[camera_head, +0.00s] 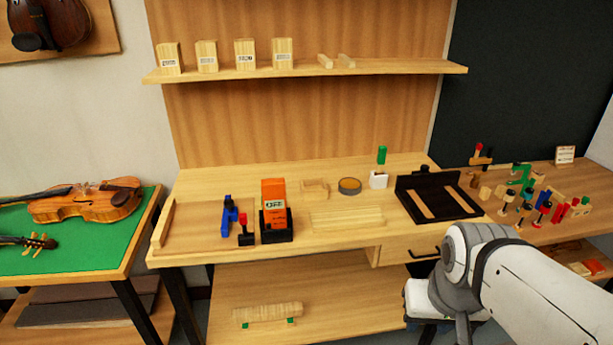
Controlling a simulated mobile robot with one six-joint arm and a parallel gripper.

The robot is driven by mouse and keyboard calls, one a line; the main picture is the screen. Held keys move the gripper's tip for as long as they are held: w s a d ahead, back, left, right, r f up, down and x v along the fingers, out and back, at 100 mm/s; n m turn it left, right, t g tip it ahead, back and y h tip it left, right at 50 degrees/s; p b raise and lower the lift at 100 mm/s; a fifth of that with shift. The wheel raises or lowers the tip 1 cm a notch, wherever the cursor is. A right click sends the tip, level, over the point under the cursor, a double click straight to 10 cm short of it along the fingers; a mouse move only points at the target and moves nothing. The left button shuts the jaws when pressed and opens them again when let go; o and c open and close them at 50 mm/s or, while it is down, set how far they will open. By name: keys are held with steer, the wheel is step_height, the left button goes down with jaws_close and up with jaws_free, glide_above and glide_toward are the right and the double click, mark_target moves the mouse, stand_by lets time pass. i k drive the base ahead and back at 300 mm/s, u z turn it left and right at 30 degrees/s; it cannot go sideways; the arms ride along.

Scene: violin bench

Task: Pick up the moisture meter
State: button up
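An orange block-shaped device (274,198) with a pale label stands upright in a black base on the workbench, left of the middle. It looks like the moisture meter, but its label is too small to read. My white and grey arm reaches in from the lower right, in front of the bench. My gripper's fingers cannot be made out, and nothing of mine touches the orange device.
A blue clamp-like tool (229,217) and a small red-topped tool (245,233) stand close left of the device. A black tray (408,188), a round tin (349,186) and wood pieces lie to its right. A shelf (310,71) hangs above the workbench (335,245).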

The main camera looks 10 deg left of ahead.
mark_target(273, 190)
steer(key=z, duration=0.15)
steer(key=k, duration=1.45)
steer(key=u, duration=0.65)
steer(key=i, duration=2.1)
steer(key=z, duration=0.5)
